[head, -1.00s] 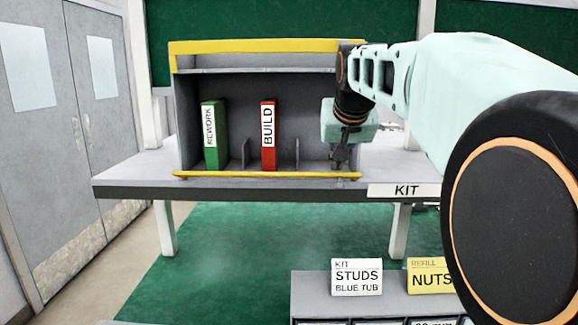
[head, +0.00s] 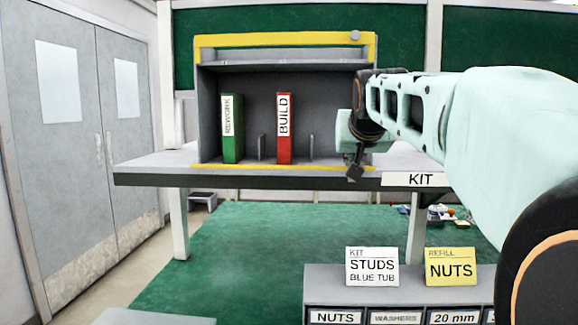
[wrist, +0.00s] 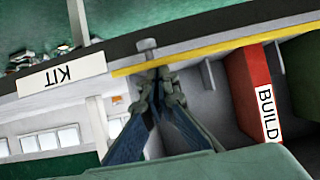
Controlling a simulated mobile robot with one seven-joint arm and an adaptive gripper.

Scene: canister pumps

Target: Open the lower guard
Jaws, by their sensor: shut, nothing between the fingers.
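The lower guard (head: 270,167) is a thin yellow bar along the bottom front of the grey shelf unit. It runs diagonally across the wrist view (wrist: 230,48), where a grey knob (wrist: 148,46) stands at its end. My gripper (head: 354,174) is at the guard's right end, at the table's front edge. In the wrist view my gripper (wrist: 158,86) has its fingers together and empty, with the knob just beyond the tips. I cannot tell whether the tips touch the knob or bar. The guard's right end is partly hidden by my gripper in the head view.
The grey shelf unit (head: 209,120) holds a green REWORK binder (head: 232,145) and a red BUILD binder (head: 284,145). A yellow upper guard (head: 280,40) with a knob spans its top. The table (head: 150,178) is bare to the left. A labelled bin rack (head: 325,285) stands in front.

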